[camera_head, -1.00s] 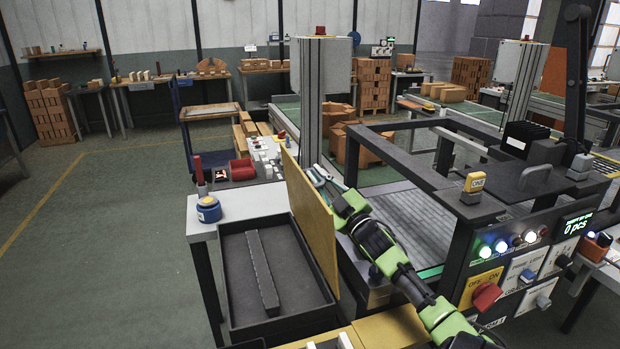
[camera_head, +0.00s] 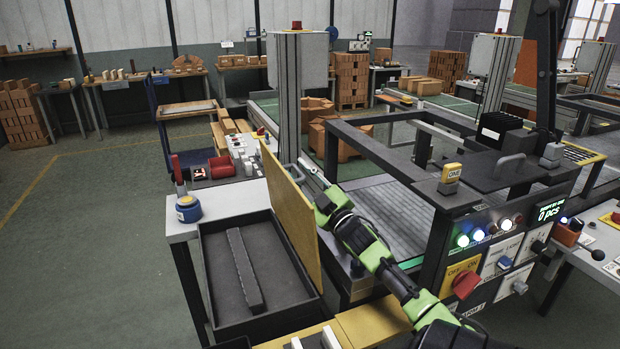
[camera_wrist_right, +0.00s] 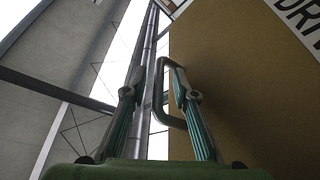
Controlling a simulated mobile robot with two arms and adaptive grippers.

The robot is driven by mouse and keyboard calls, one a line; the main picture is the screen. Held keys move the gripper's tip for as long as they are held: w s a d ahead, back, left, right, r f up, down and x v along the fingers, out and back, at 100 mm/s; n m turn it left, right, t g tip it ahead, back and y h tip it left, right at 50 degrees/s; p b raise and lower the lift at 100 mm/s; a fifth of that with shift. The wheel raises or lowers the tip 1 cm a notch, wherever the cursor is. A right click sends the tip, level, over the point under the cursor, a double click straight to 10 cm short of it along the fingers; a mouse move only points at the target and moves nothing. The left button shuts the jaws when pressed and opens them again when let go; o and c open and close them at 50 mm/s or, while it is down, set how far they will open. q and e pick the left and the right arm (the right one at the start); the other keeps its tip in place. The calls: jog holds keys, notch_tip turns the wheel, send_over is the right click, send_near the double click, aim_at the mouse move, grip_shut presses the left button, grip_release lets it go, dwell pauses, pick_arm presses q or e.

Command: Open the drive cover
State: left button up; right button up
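The drive cover (camera_head: 292,222) is a yellow-brown panel standing upright on edge beside a black tray in the head view. Its face fills the right of the right wrist view (camera_wrist_right: 235,100), with part of the lettering "DRIV" at the top corner. A bent metal handle (camera_wrist_right: 163,122) stands out from that face. My right gripper (camera_head: 308,176) is at the cover's right side, near its far end. In the right wrist view its fingers (camera_wrist_right: 160,85) are apart, with the handle between them, closer to the right finger; I see no firm grip. My left gripper is out of view.
The black tray (camera_head: 212,275) holding a long grey bar lies left of the cover. A blue round container (camera_head: 188,210) stands on the table corner. The machine's dark frame (camera_head: 440,235) and its button panel are at the right. Green floor at the left is clear.

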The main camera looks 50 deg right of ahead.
jog(key=v, duration=1.1)
jog(key=shift+s, duration=0.2)
jog(key=shift+f, duration=0.1)
